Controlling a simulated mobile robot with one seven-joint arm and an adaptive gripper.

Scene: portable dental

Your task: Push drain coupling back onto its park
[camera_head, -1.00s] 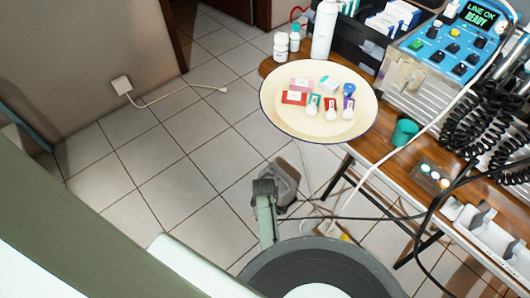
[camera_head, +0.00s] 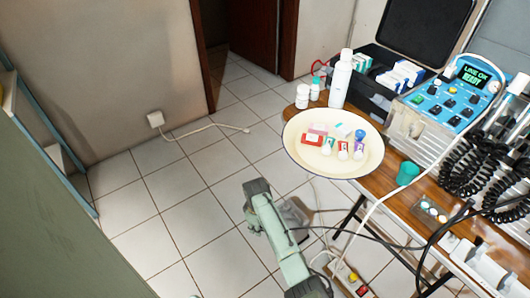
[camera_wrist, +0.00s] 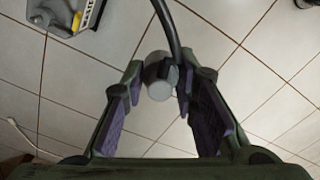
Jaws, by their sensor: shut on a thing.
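In the wrist view my gripper (camera_wrist: 161,80) has a grey cylindrical piece, seemingly the drain coupling (camera_wrist: 158,88), between its purple-padded fingertips. A black hose (camera_wrist: 168,28) runs from the coupling up out of the picture. The coupling is held above the tiled floor. In the head view my green arm reaches over the floor left of the table; the fingers and coupling cannot be made out there. I cannot pick out the park in either view.
The wooden table (camera_head: 388,186) at right holds a cream tray (camera_head: 300,162), a teal cup (camera_head: 407,173) and a blue control unit (camera_head: 450,100) reading LINE OK. Black hoses hang from the table side. A power strip (camera_head: 347,277) lies on the floor.

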